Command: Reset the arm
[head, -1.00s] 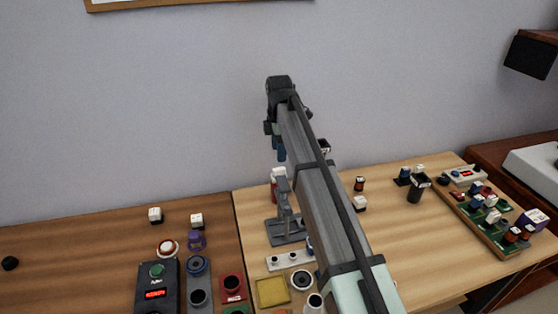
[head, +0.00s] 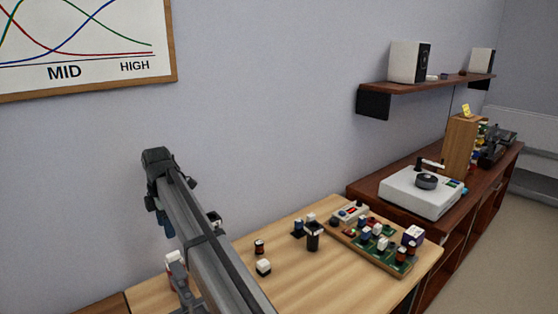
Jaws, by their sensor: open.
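My arm rises from the lower middle toward the wall. My gripper (head: 167,228) hangs below the arm's far end, at the left of the head view. It is small and partly hidden, with dark and blue parts pointing down. It is open, and I see nothing held in it. It hangs above the left part of the light wooden table (head: 310,284), apart from the things on it. The arm hides part of the table, including most of a grey stand with a white and red top (head: 176,262).
A small black and orange part (head: 259,247), a white-topped block (head: 263,267) and a black cup (head: 313,238) stand right of my arm. A green board (head: 377,245) holds several components. A turntable (head: 422,192) sits on the dark cabinet. A speaker (head: 408,62) stands on the wall shelf.

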